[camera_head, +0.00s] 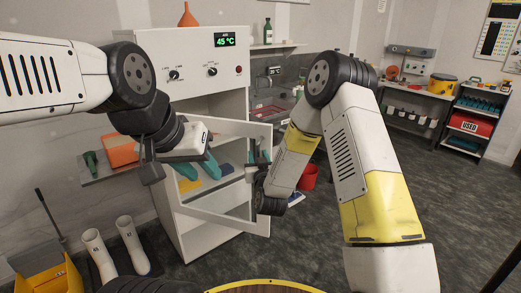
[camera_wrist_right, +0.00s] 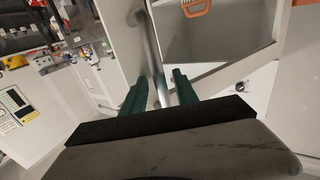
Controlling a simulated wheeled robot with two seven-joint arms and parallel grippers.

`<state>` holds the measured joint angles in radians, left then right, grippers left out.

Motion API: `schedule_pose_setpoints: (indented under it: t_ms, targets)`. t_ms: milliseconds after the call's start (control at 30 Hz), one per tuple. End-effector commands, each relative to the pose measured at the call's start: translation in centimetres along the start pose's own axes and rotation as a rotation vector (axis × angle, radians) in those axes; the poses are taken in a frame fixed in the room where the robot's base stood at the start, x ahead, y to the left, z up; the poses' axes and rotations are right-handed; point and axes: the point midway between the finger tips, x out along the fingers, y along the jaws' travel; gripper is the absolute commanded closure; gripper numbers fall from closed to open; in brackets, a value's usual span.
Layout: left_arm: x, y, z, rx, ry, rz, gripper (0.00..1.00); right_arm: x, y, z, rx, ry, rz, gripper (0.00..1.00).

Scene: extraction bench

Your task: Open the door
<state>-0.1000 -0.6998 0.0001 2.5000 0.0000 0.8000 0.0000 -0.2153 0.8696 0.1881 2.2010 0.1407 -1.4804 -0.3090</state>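The white cabinet (camera_head: 190,88) has a 45 °C display above its door. Its white-framed door (camera_head: 225,222) with a window stands ajar, its handle side out from the cabinet front. My right gripper (camera_head: 258,165) is at the handle side of the door. In the right wrist view, the grey bar handle (camera_wrist_right: 151,50) passes between the two green fingers of this gripper (camera_wrist_right: 160,88). They look apart, with small gaps beside the bar. My left gripper (camera_head: 200,168) is open and empty in front of the cabinet, its teal fingers spread near the door window.
An orange bin (camera_head: 122,150) sits on a side shelf at left. White boots (camera_head: 132,245) and a yellow bucket (camera_head: 48,280) stand on the floor at lower left. A red bucket (camera_head: 308,177) is right of the door. The dark floor at right is mostly clear.

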Motion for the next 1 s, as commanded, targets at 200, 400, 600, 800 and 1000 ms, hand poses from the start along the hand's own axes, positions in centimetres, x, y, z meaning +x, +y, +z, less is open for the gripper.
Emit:
schedule_pose_setpoints:
  t_ms: [200, 400, 600, 800, 1000]
  targets:
    - [0.0, 0.0, 0.0, 0.000, 0.000, 0.000, 0.64, 0.1, 0.5, 0.0, -0.001, -0.001, -0.008, 0.64]
    - [0.0, 0.0, 0.0, 0.000, 0.000, 0.000, 0.64, 0.1, 0.5, 0.0, -0.001, -0.001, -0.008, 0.64]
    - [0.0, 0.0, 0.0, 0.000, 0.000, 0.000, 0.64, -0.4, 0.4, 0.0, -0.001, -0.001, -0.009, 0.64]
    - [0.0, 0.0, 0.0, 0.000, 0.000, 0.000, 0.64, -1.8, 0.0, 0.1, 0.000, -0.002, -0.009, 0.64]
    - [0.0, 0.0, 0.0, 0.000, 0.000, 0.000, 0.64, -3.1, -0.4, 0.0, -0.001, -0.002, -0.009, 0.64]
